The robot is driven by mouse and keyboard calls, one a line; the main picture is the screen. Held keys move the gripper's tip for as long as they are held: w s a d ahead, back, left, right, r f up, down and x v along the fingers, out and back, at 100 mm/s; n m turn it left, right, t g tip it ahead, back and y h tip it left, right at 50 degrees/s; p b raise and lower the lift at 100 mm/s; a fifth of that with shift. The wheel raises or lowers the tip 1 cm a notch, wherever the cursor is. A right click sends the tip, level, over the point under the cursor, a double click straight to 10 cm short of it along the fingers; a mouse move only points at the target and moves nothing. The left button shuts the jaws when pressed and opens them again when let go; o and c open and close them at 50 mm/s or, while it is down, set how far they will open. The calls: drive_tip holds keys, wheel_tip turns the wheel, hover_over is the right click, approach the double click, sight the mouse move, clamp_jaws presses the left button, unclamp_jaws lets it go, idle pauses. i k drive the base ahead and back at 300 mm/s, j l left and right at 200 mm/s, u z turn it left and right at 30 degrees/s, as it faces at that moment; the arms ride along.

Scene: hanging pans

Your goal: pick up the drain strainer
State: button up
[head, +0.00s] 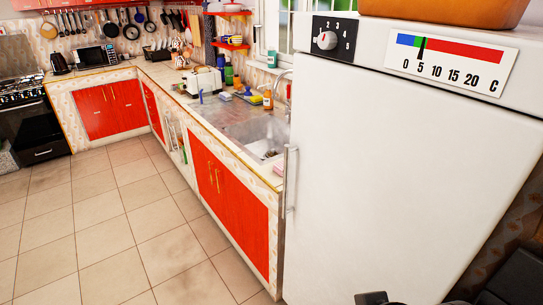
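A small dark round spot, which may be the drain strainer (270,154), shows at the bottom of the sink basin (258,137). It is too small to make out clearly, and the fridge edge and basin wall hide part of that area. Black parts of my arm and gripper (378,299) show at the lower right edge, in front of the fridge and far from the sink. The fingers cannot be made out, nor whether they are open or shut.
A tall white fridge (410,170) stands close on the right, beside the sink counter. Pans (131,31) hang at the back. The tiled floor (110,220) is clear.

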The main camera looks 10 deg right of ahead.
sight(273, 153)
drive_tip(key=i+j+u, duration=0.25)
drive_tip(key=j, duration=0.2)
drive_tip(key=i+j+u, duration=0.2)
drive_tip(key=j, duration=0.25)
drive_tip(key=i+j+u, duration=0.2)
drive_tip(key=i, duration=0.55)
drive_tip(key=i+j+u, duration=0.15)
drive_tip(key=i+j, duration=0.2)
drive_tip(key=i, duration=0.35)
drive_tip(key=i+j+u, duration=0.2)
drive_tip(key=i, duration=0.55)
drive_tip(key=i+z, duration=0.3)
drive_tip(key=i, duration=0.2)
drive_tip(key=i+z, duration=0.3)
drive_tip(key=i, duration=0.2)
drive_tip(key=i+z, duration=0.15)
drive_tip(key=z, duration=0.25)
drive_tip(key=i+z, duration=0.15)
drive_tip(key=z, duration=0.3)
drive_tip(key=i+z, duration=0.2)
drive_tip(key=z, duration=0.2)
drive_tip(key=i+j+z, duration=0.1)
drive_tip(key=z, duration=0.35)
drive_tip(key=i+j+z, duration=0.1)
drive_tip(key=z, duration=0.2)
drive_tip(key=i+j+z, duration=0.15)
drive_tip(key=i+z, duration=0.15)
